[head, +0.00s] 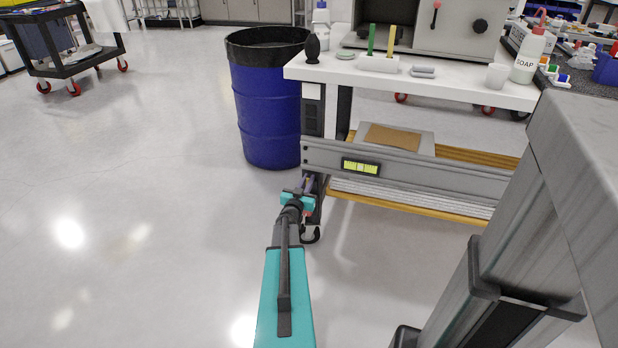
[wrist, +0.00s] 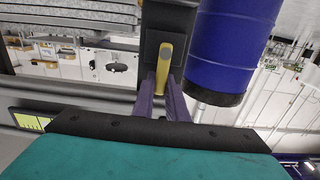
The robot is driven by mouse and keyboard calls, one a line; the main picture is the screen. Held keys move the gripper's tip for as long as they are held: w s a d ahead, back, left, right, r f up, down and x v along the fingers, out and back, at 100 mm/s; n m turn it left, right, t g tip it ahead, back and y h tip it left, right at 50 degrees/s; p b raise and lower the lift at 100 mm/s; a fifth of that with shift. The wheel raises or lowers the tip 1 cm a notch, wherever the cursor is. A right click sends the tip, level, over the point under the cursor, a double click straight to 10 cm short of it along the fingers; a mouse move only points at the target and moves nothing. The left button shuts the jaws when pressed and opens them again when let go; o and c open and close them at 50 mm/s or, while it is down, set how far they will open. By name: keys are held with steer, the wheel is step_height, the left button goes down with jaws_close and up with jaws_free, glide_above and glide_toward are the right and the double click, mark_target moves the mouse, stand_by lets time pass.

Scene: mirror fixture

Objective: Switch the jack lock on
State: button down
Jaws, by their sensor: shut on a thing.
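A yellow lever (wrist: 163,62), which looks to be the jack lock, sits on a dark block (wrist: 167,25) in the wrist view. The purple fingers of my gripper (wrist: 163,88) are on both sides of the lever's end and shut on it. In the head view my gripper (head: 308,184) is at the lower left leg of the white-topped bench (head: 450,86). The lever is too small and covered to make out there. I cannot tell from the frames whether the lock is on.
A blue drum (head: 265,110) stands just left of the bench leg. A grey beam with a yellow-green level (head: 361,167) runs right from the leg. Bottles, a mug and a white holder stand on the bench top. Floor (head: 130,190) to the left is clear.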

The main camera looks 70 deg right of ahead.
steer(key=shift+w, duration=0.1)
stand_by(0.3)
steer(key=c, duration=1.8)
jaws_free()
steer(key=shift+o, duration=0.2)
steer(key=a+p, duration=0.1)
steer(key=a, duration=1.2)
steer(key=shift+s+a+p, duration=0.35)
steer(key=shift+s+a, duration=0.05)
